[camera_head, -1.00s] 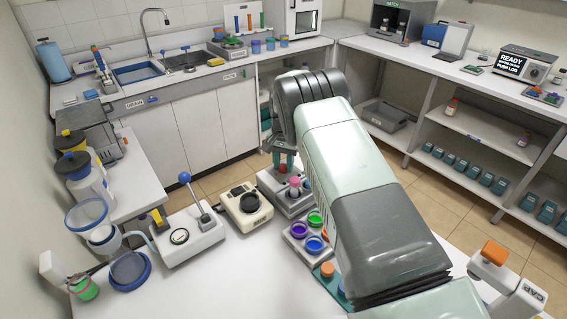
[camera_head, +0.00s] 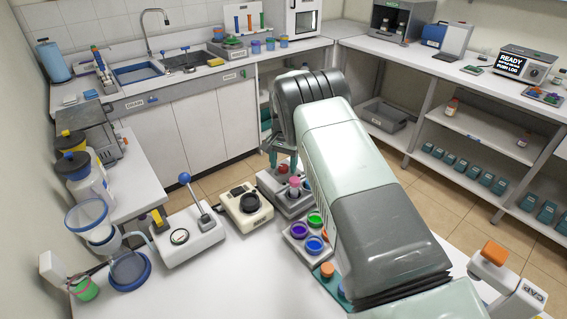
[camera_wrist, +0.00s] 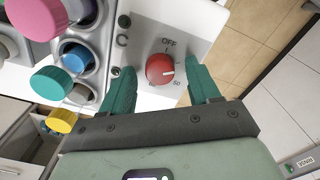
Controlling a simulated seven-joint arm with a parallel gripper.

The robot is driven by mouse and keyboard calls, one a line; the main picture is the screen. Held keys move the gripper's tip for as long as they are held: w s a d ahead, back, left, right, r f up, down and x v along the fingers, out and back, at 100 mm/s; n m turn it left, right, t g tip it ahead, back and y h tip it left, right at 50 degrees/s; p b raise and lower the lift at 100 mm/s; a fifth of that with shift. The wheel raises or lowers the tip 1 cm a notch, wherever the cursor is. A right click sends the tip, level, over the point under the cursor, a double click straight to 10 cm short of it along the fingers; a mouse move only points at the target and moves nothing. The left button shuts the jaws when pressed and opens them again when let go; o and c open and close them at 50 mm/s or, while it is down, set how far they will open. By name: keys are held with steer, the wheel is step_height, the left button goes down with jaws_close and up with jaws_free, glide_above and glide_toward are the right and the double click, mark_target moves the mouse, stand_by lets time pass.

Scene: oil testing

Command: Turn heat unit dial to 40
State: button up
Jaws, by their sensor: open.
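The heat unit (camera_head: 274,197) is a grey box on the table's far edge, partly hidden by my arm. Its red round dial (camera_wrist: 158,70) sits on a light panel in the wrist view, with "OFF" above it and a white pointer mark toward its right side. Small marks around it are mostly too small to read. My gripper (camera_wrist: 161,80) is open, with one green finger on each side of the dial. Gaps show between the fingers and the dial. In the head view, the red dial (camera_head: 283,169) shows just below the fingers.
Vials with pink (camera_wrist: 35,17), teal (camera_wrist: 52,84), blue (camera_wrist: 75,62) and yellow (camera_wrist: 62,121) caps stand left of the dial in the wrist view. A cream device with a black dial (camera_head: 246,203) stands left of the heat unit.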

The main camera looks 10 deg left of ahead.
step_height(320, 180, up, 11)
stand_by(0.5)
steer(key=shift+f, duration=0.1)
step_height(320, 180, up, 13)
steer(key=t, duration=0.1)
glide_above(284, 166)
steer(key=s+d, duration=0.3)
steer(key=d, duration=0.2)
steer(key=s+d+r+n+t, duration=0.1)
steer(key=s+d+r, duration=0.6)
steer(key=s+r, duration=0.45)
steer(key=s+d+r+n+t, duration=0.1)
steer(key=s+d+r, duration=0.2)
steer(key=s, duration=0.4)
steer(key=s+d+r+t, duration=0.1)
steer(key=s+d+r, duration=0.1)
steer(key=s, duration=0.5)
steer(key=s+d+f, duration=0.1)
steer(key=s, duration=0.5)
steer(key=s+d+f+n+t, duration=0.1)
steer(key=s+d+f, duration=0.1)
steer(key=s, duration=0.5)
steer(key=shift+s+f+t, duration=0.3)
